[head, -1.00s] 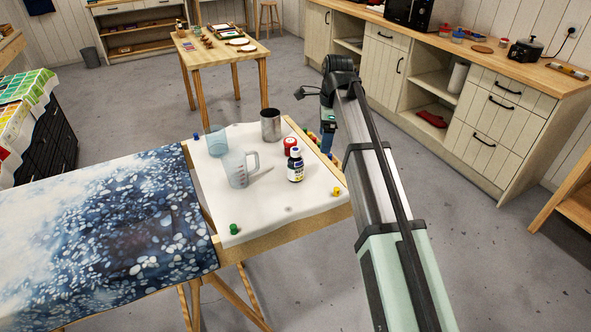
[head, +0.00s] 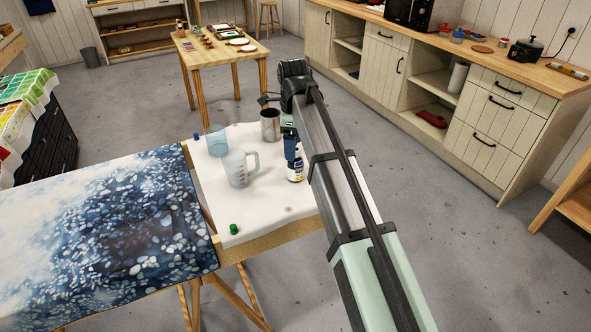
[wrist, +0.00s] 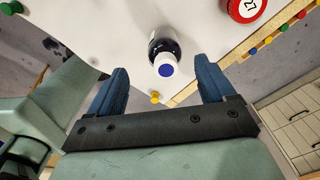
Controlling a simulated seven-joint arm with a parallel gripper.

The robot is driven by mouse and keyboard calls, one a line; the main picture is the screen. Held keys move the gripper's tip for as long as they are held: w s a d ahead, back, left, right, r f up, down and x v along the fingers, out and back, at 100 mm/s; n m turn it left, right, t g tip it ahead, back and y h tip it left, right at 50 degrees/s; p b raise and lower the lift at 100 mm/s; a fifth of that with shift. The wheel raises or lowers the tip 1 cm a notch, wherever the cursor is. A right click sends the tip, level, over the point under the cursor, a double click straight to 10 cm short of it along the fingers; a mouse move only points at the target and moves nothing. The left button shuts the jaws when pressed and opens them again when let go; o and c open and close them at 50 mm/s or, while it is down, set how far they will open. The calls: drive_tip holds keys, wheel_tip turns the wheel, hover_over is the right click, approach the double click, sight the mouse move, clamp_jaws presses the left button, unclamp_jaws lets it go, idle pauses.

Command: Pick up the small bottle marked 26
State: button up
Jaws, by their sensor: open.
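A small dark bottle with a white cap and a blue disc on top (wrist: 166,50) stands on the white-covered table. In the wrist view its cap lies between the two blue fingers of my open gripper (wrist: 162,78), with clear room on both sides. I cannot read a number on it. In the head view my gripper (head: 292,150) is over this bottle (head: 295,172) and hides its upper part. A red bottle with a white disc reading 27 (wrist: 249,8) stands to the upper right in the wrist view. My arm hides it in the head view.
A clear measuring jug (head: 238,170), a blue-tinted beaker (head: 216,141) and a metal cup (head: 270,125) stand left of my gripper. Coloured pins line the table edges, including green (head: 233,229) and yellow (wrist: 155,97) ones. Patterned blue fabric (head: 110,230) covers the left side.

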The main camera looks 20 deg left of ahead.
sight(296, 164)
drive_tip(key=shift+w+d+f, duration=0.1)
drive_tip(key=shift+w+f, duration=0.1)
drive_tip(key=shift+f, duration=1.35)
drive_tip(key=shift+w+d+f, duration=0.1)
drive_tip(key=shift+w+f, duration=0.05)
drive_tip(key=shift+f, duration=1.35)
drive_tip(key=shift+c, duration=0.4)
drive_tip(key=c, duration=1.1)
drive_tip(key=shift+r, duration=0.15)
